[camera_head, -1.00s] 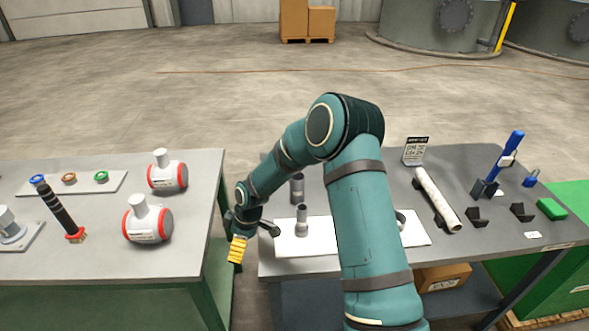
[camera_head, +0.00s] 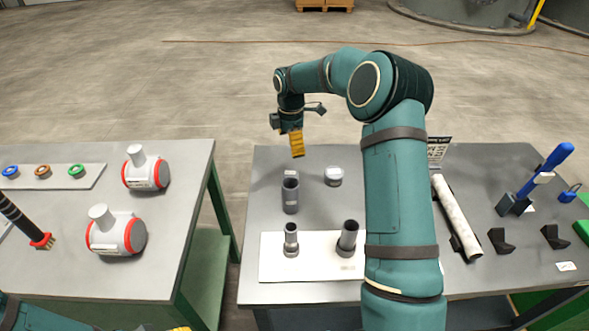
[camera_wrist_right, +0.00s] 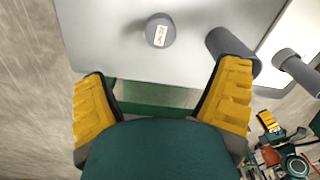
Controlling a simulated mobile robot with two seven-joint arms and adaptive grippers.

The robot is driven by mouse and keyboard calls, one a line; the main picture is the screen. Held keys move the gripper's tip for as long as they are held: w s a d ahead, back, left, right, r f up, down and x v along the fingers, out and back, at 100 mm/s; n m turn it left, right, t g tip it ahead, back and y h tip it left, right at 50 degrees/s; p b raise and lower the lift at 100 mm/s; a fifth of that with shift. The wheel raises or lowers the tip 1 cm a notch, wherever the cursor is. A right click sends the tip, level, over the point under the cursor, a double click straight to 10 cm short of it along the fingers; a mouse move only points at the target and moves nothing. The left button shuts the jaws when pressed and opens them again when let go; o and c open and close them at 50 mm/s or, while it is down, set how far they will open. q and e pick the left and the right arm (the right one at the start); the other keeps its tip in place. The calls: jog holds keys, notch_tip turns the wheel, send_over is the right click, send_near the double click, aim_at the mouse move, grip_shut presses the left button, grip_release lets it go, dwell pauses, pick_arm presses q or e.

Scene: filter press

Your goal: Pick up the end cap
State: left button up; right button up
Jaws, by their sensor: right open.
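The end cap looks to be the short, round grey piece with a white label (camera_head: 333,176) standing on the right-hand table. In the right wrist view the cap (camera_wrist_right: 160,30) lies beyond the fingertips, near the middle. My right gripper (camera_head: 297,145) hangs over the table's far edge, to the left of the cap and apart from it. In its wrist view the yellow fingers (camera_wrist_right: 163,85) are spread wide with nothing between them. Of my left gripper, only a yellow tip (camera_head: 181,328) shows at the bottom edge; its opening is hidden.
A grey cylinder (camera_head: 290,195) stands left of the cap, close to one finger in the wrist view. A white mat (camera_head: 280,268) with two grey fittings (camera_head: 291,240) (camera_head: 347,238) lies in front. A white tube (camera_head: 455,215) lies right of my arm. A gap separates the tables.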

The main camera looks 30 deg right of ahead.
aim_at(291, 172)
notch_tip(291, 172, down, 14)
jog(key=shift+r+b, duration=0.2)
jog(key=shift+b, duration=0.85)
jog(key=shift+c, duration=0.4)
jog(key=c, duration=1.2)
